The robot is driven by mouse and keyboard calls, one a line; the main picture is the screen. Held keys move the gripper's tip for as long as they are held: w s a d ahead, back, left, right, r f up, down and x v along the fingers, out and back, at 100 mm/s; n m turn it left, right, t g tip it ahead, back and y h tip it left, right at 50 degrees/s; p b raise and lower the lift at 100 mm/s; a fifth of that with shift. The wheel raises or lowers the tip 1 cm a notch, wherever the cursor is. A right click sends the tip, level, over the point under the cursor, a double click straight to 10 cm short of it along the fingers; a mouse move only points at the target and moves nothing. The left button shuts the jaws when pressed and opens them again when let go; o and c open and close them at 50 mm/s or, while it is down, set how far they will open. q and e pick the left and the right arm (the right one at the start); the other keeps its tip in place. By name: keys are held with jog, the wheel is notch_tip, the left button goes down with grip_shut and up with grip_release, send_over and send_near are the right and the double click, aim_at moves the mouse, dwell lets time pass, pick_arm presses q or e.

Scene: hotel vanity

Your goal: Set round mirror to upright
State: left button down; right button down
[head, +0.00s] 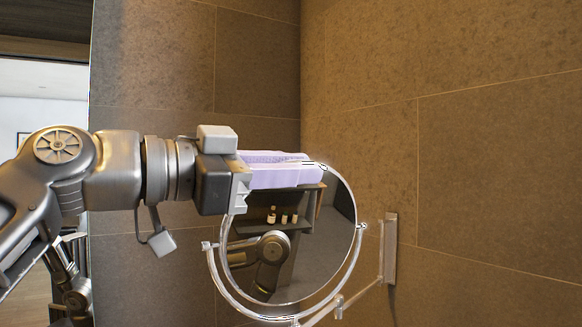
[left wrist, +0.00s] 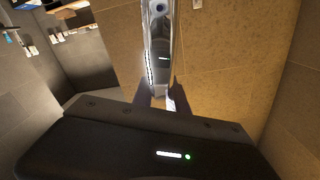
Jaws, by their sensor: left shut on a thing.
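The round mirror (head: 290,255) hangs in a clear U-shaped yoke (head: 228,288), which holds it at both sides. Its face is turned largely toward the head camera and looks close to upright, but I cannot tell its exact tilt. My left gripper (head: 312,168) comes in from the left, its pale purple fingers lying across the mirror's top rim and shut on it. The fingers hide part of the upper edge. In the left wrist view the mirror (left wrist: 161,45) shows almost edge-on as a narrow strip, reaching down between the dark fingertips (left wrist: 159,95). My right gripper is not in view.
A jointed arm (head: 366,288) ties the yoke to a wall plate (head: 390,248) on the right. Brown tiled walls (head: 490,170) meet in a corner close behind the mirror. The shelf with small bottles inside the mirror is a reflection. Open space shows at far left.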

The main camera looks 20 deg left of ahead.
pick_arm(q)
jog(key=shift+w+f, duration=0.1)
jog(key=shift+w, duration=0.05)
dwell(0.3)
jog(key=c, duration=1.8)
grip_release()
jog(key=o, duration=0.3)
jog(key=shift+w+d, duration=0.15)
jog(key=shift+w, duration=0.15)
jog(key=shift+o, duration=0.5)
jog(key=shift+s, duration=0.15)
jog(key=b+v, duration=0.2)
jog(key=v, duration=0.5)
jog(key=shift+s+a, duration=0.3)
jog(key=shift+s, duration=0.05)
jog(key=shift+c, duration=0.3)
